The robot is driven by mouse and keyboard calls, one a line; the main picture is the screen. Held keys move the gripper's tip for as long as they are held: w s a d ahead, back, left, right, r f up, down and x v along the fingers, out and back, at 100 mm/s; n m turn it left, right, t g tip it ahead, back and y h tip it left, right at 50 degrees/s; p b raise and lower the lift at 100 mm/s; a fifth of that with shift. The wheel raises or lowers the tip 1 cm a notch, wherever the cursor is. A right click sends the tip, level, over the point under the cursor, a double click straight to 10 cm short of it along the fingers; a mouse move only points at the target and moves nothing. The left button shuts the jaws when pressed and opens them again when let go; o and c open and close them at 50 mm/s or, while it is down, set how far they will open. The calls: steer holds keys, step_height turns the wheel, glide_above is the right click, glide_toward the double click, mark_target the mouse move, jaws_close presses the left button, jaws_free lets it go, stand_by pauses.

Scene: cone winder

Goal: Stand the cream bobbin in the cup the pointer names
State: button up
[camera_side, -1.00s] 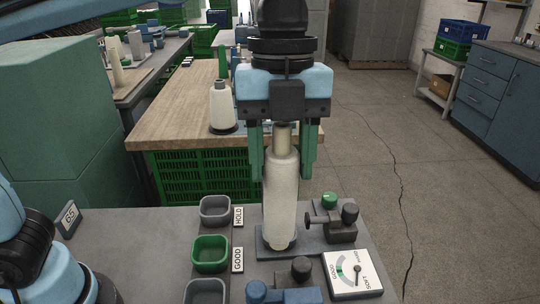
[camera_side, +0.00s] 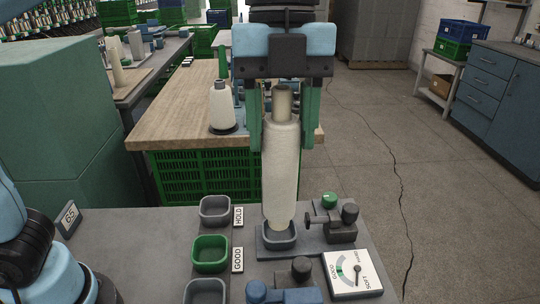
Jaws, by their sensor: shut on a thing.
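The cream bobbin (camera_side: 281,180) is a tall pale cylinder with a brown top end, upright in the side view. My gripper (camera_side: 283,145) is shut on its upper part, one green finger on each side. The bobbin's lower end is at the mouth of the grey test cup (camera_side: 264,240); whether it is fully clear of the rim is hard to tell. The dial (camera_side: 345,283) shows GOOD, HARD and SOFT, with a small dark pointer whose exact reading is unclear. At left are a grey HOLD cup (camera_side: 203,219), a green GOOD cup (camera_side: 196,262) and a third grey cup (camera_side: 190,297), cut off below.
A dark fixture with a green knob (camera_side: 329,200) stands right of the test cup. A blue-and-black device (camera_side: 285,293) is in front. A wooden table (camera_side: 175,115) with a white cone (camera_side: 220,105) is behind. Bare grey bench (camera_side: 140,240) lies left of the cups.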

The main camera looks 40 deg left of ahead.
steer(key=s+a+f+n, duration=0.3)
steer(key=a+f+n, duration=0.1)
steer(key=a+f, duration=0.8)
steer(key=shift+s+a+f+n, duration=0.2)
steer(key=shift+a+f+n, duration=0.15)
steer(key=shift+a, duration=0.65)
steer(key=shift+f, duration=0.15)
stand_by(0.3)
steer(key=shift+f, duration=1.5)
